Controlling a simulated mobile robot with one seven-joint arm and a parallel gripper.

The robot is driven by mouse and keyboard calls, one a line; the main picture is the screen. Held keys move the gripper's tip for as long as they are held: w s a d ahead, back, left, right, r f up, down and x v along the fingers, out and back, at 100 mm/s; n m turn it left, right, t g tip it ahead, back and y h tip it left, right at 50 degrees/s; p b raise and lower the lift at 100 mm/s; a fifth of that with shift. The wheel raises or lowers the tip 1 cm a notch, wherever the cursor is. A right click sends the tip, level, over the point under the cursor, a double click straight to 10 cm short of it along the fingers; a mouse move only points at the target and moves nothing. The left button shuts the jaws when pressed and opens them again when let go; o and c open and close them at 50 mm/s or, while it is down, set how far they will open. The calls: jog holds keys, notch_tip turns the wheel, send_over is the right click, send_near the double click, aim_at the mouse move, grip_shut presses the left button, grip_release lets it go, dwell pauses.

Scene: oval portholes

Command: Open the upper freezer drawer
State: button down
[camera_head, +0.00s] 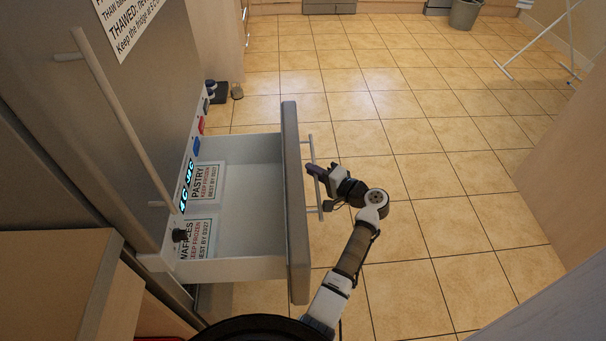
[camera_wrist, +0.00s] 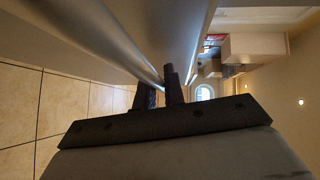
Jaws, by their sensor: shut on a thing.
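The upper freezer drawer (camera_head: 294,200) is pulled well out from the fridge-freezer (camera_head: 160,60), its grey front standing clear of the body. Inside it lie boxes labelled pastry (camera_head: 206,182) and waffles (camera_head: 198,238). A bar handle (camera_head: 313,160) runs along the outer face of the drawer front. My gripper (camera_head: 316,170) is at the middle of this handle, shut on it. In the wrist view the handle bar (camera_wrist: 125,45) runs to the dark fingers (camera_wrist: 162,88). The fingertips' exact contact is partly hidden.
The fridge door above has a long vertical handle (camera_head: 122,120). Tiled floor (camera_head: 430,140) is free to the right of the drawer. A wooden cabinet (camera_head: 60,285) stands at the lower left, and a bin (camera_head: 464,14) and white rack (camera_head: 535,45) are far off.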

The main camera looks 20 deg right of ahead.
jog(key=shift+d, duration=0.15)
jog(key=c, duration=1.5)
grip_release()
jog(key=b+v, duration=0.2)
jog(key=v, duration=1.2)
jog(key=shift+w, duration=0.1)
